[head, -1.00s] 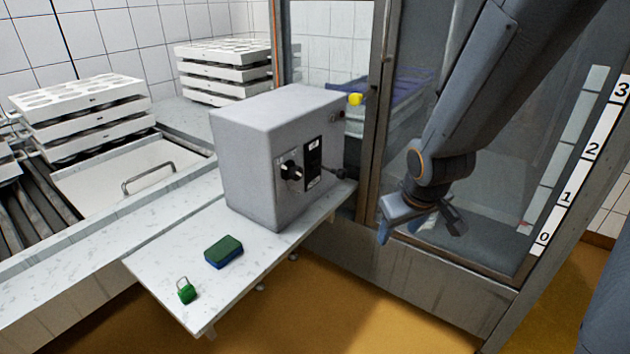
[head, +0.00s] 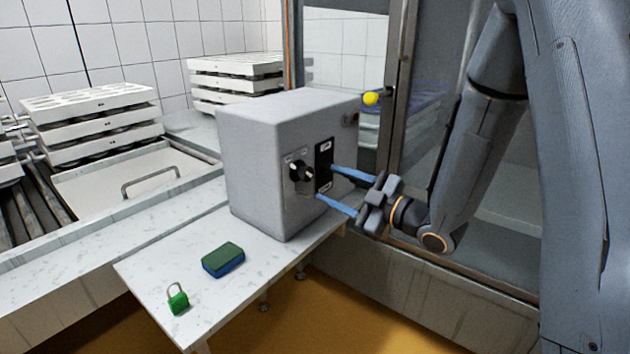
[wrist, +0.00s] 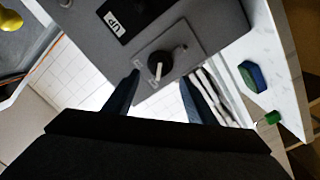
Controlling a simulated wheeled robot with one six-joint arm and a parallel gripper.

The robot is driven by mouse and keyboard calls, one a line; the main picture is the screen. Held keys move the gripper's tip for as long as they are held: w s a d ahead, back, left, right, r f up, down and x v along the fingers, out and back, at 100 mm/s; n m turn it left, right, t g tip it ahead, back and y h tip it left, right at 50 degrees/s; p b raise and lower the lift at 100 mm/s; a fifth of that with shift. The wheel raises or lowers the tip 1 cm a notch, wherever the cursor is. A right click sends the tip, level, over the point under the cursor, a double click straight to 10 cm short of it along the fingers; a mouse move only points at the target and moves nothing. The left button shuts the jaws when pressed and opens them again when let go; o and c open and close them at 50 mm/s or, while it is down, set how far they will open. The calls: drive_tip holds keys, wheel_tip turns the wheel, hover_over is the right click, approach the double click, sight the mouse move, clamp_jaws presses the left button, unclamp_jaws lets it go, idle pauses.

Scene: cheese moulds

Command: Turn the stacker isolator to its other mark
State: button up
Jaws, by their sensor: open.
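The stacker isolator is a black rotary knob (head: 301,171) with a pale pointer, on a plate on the front of a grey box (head: 258,165). It also shows in the wrist view (wrist: 160,64), ahead of and between my fingertips. My gripper (head: 326,184) is open and empty, its two blue fingers pointing at the box face, just right of the knob in the head view. The fingers appear apart from the knob. Small labels lie beside the knob, too small to read.
A black panel marked "UP" (wrist: 124,15) sits beside the knob plate. A green-blue sponge (head: 223,260) and a green padlock (head: 177,299) lie on the shelf (head: 205,309). A glazed frame (head: 393,85) stands behind my arm.

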sight(309, 175)
drive_tip(key=x, duration=0.6)
drive_tip(key=shift+w+a+p, duration=0.25)
drive_tip(key=shift+a+p, duration=0.05)
drive_tip(key=shift+p, duration=0.05)
drive_tip(key=shift+c, duration=0.4)
drive_tip(key=c, duration=1)
